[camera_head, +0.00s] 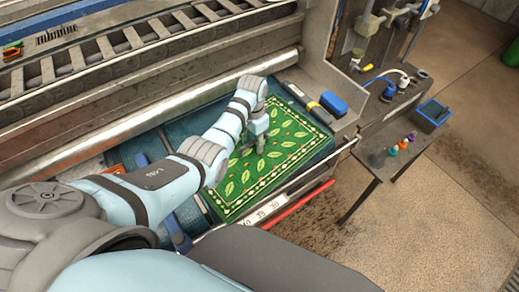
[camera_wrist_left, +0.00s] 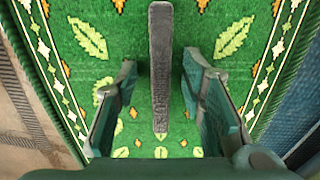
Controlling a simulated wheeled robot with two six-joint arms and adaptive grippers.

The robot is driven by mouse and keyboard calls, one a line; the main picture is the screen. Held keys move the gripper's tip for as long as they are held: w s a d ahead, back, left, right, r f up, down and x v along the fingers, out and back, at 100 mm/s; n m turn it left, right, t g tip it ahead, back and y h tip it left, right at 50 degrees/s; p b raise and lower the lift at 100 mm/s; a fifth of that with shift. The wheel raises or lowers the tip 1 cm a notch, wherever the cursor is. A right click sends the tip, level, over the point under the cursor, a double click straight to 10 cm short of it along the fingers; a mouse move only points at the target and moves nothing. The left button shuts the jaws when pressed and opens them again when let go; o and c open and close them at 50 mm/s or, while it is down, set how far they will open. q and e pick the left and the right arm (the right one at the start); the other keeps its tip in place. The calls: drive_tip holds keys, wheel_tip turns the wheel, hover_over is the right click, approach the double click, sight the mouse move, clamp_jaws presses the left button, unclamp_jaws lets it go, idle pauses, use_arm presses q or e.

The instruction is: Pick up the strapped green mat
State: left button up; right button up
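The green mat (camera_head: 240,186) has yellow-green leaves, small orange marks and a patterned border. It lies flat on the blue bed of the machine in the head view. In the left wrist view the mat (camera_wrist_left: 235,38) fills most of the picture, and a dark grey strap (camera_wrist_left: 160,28) runs up its middle. My left gripper (camera_head: 256,146) is over the middle of the mat. In the wrist view its two fingers (camera_wrist_left: 159,75) are apart, one on each side of the strap, with gaps to it. I cannot tell whether the fingertips touch the mat. My right gripper is not in view.
A blue block (camera_head: 334,103) sits by the mat's far right corner. A small dark table (camera_head: 385,165) with coloured bottles stands to the right. A metal rail (camera_head: 150,124) and a roller rack (camera_head: 110,45) run behind the bed. A red bar (camera_head: 300,203) lies along the front.

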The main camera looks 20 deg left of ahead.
use_arm(q)
drive_tip(key=shift+r, duration=0.1)
drive_tip(key=shift+c, duration=0.6)
clamp_jaws()
drive_tip(key=shift+r, duration=0.1)
